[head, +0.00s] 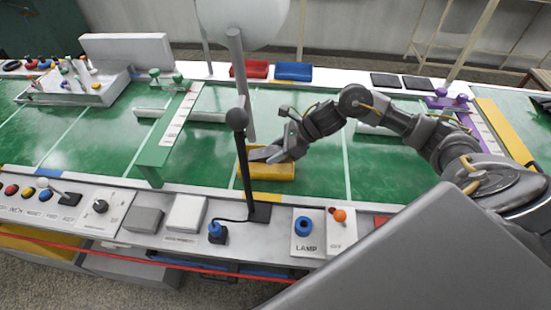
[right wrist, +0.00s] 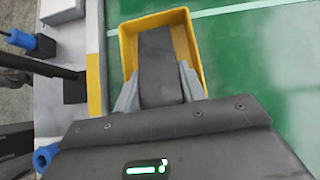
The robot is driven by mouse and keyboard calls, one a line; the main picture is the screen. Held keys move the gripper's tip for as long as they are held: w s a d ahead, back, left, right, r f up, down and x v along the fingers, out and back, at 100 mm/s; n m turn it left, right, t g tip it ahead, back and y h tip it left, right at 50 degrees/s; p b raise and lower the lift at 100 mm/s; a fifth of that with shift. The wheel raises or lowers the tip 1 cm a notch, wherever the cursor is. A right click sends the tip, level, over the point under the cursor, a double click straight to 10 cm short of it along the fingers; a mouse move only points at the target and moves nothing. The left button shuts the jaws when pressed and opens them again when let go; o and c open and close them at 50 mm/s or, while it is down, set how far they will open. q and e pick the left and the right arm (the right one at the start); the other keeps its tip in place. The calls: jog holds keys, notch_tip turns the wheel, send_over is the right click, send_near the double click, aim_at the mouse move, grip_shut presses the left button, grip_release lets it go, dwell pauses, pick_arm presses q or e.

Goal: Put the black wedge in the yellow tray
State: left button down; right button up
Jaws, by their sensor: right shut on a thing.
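The yellow tray (head: 272,173) sits on the green table, just right of a black lamp post. My right gripper (head: 263,154) reaches in from the right and is over the tray's far part. In the right wrist view, the gripper (right wrist: 160,92) is shut on the black wedge (right wrist: 157,60), with a grey finger on each side. The wedge lies within the outline of the yellow tray (right wrist: 187,17). I cannot tell whether it touches the tray's floor. The wedge is hard to make out in the head view. My left gripper is not in view.
The black lamp post (head: 242,170) stands close to the tray's left side. A green raised bridge (head: 165,140) is further left. Red (head: 250,69) and blue (head: 293,71) trays lie at the back. A control panel with a LAMP knob (head: 304,226) runs along the front.

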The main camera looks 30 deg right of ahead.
aim_at(276, 166)
notch_tip(276, 166, down, 4)
jog(key=shift+r, duration=0.25)
jog(key=shift+f, duration=0.1)
jog(key=shift+f, duration=0.15)
jog(key=o, duration=1)
